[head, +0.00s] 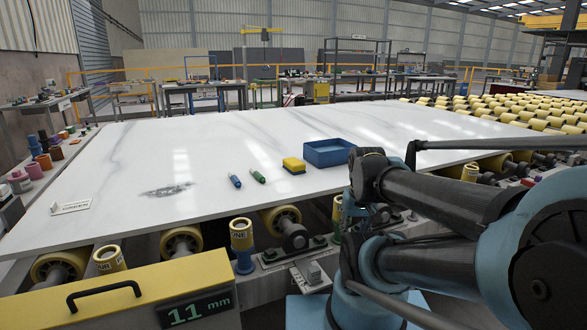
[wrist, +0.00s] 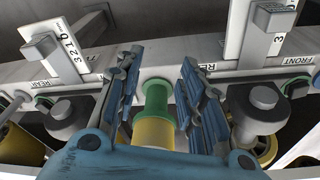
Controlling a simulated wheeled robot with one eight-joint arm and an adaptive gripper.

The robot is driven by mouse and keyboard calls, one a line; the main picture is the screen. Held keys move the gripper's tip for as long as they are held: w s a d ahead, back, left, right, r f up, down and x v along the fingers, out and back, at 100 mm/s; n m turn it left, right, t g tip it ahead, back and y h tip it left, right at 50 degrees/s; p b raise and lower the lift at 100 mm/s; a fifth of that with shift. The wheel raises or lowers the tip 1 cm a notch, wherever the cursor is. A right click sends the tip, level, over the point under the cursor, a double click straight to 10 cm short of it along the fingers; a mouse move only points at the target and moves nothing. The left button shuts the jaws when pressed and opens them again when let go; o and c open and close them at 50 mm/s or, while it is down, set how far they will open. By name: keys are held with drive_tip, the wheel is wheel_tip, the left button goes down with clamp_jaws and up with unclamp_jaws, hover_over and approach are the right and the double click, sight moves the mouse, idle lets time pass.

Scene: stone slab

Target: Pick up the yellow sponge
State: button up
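The yellow sponge (head: 293,164) lies on the white stone slab (head: 190,150), near its front edge. It has a yellow top and a darker, bluish lower layer. It sits just left of a blue tray (head: 328,152), outside it. In the wrist view my gripper (wrist: 158,64) is open, its blue ribbed fingers apart. It points at the machine frame below the slab, with a green and yellow cylinder (wrist: 156,105) visible between the fingers. I cannot tell whether they touch it. The sponge is not in the wrist view. My arm fills the right of the head view.
A blue marker (head: 235,181) and a green marker (head: 258,176) lie left of the sponge. A small white sign (head: 71,207) stands at the slab's left front. Yellow rollers (head: 500,110) extend at the right. Much of the slab's middle is bare.

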drive_tip(key=o, duration=0.6)
wheel_tip(320, 180, up, 2)
drive_tip(key=shift+a, duration=0.15)
drive_tip(key=shift+o, duration=0.2)
wheel_tip(320, 180, up, 22)
drive_tip(key=r+n, duration=0.1)
drive_tip(key=n, duration=0.4)
hover_over(294, 161)
drive_tip(key=s+d, duration=0.1)
drive_tip(key=s, duration=0.1)
drive_tip(key=shift+g+y, duration=0.3)
drive_tip(key=shift+y, duration=0.1)
drive_tip(key=f, duration=0.5)
drive_tip(key=w+f, duration=0.1)
drive_tip(key=f, duration=0.5)
drive_tip(key=w+a+f, duration=0.1)
drive_tip(key=f, duration=0.5)
drive_tip(key=shift+f, duration=0.2)
